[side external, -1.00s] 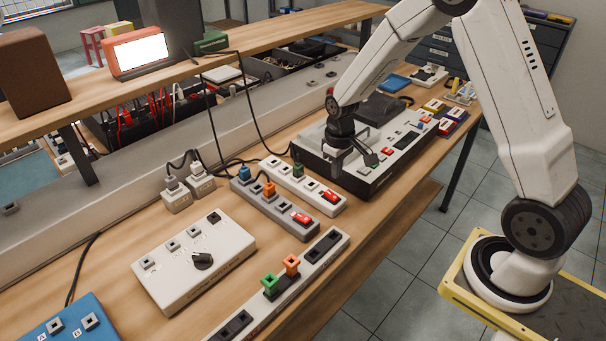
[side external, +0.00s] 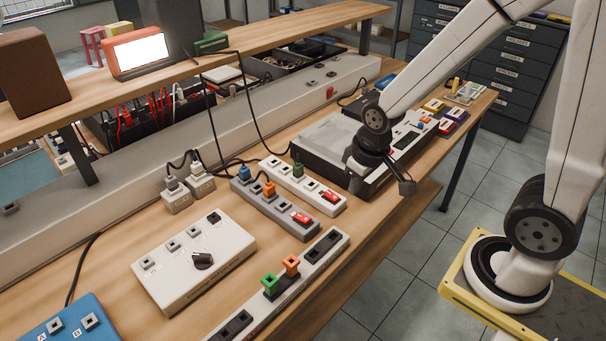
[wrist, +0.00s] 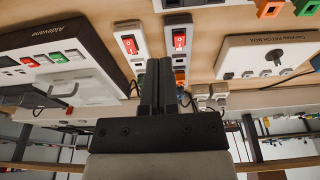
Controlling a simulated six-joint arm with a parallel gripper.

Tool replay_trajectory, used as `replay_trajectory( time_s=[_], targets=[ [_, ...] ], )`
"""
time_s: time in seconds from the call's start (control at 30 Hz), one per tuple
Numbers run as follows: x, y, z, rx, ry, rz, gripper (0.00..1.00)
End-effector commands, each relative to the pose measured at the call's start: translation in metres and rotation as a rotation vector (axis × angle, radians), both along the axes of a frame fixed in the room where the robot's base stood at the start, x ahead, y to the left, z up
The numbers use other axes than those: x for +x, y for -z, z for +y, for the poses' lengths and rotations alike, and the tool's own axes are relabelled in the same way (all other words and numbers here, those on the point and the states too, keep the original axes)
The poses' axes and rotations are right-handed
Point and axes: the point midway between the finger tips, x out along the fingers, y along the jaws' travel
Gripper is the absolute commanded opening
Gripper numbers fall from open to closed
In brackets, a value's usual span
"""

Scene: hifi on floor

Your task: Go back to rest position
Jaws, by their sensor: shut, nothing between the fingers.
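My gripper (wrist: 160,68) shows in the wrist view with its two dark fingers together and nothing between them. In the side view my gripper (side external: 360,178) hangs at the front side of the grey and black console (side external: 322,143), above the bench, and its fingertips are hard to make out. The console also shows at the left of the wrist view (wrist: 75,62). Two power strips with red switches, a white one (side external: 283,174) and a grey one (side external: 262,203), lie to the left of the gripper on the bench.
A white patch box (side external: 190,265) and a long strip with green and orange plugs (side external: 325,262) lie nearer the camera. Cables hang from the shelf (side external: 240,60) to the bench. Right of the bench edge is open floor (side external: 400,255).

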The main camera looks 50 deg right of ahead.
Motion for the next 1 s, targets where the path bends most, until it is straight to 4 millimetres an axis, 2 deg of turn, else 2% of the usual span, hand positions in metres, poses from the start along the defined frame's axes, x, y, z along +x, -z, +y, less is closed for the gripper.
replay_trajectory(
  time_s=[0.1, 0.27, 1.0],
  targets=[
    [-0.015, -0.004, 0.007, 0.004, -0.002, -0.024, 0.0],
    [-0.024, -0.005, 0.01, 0.006, 0.0, -0.036, 0.0],
    [-0.024, -0.005, 0.01, 0.007, -0.001, -0.036, 0.0]
  ],
)
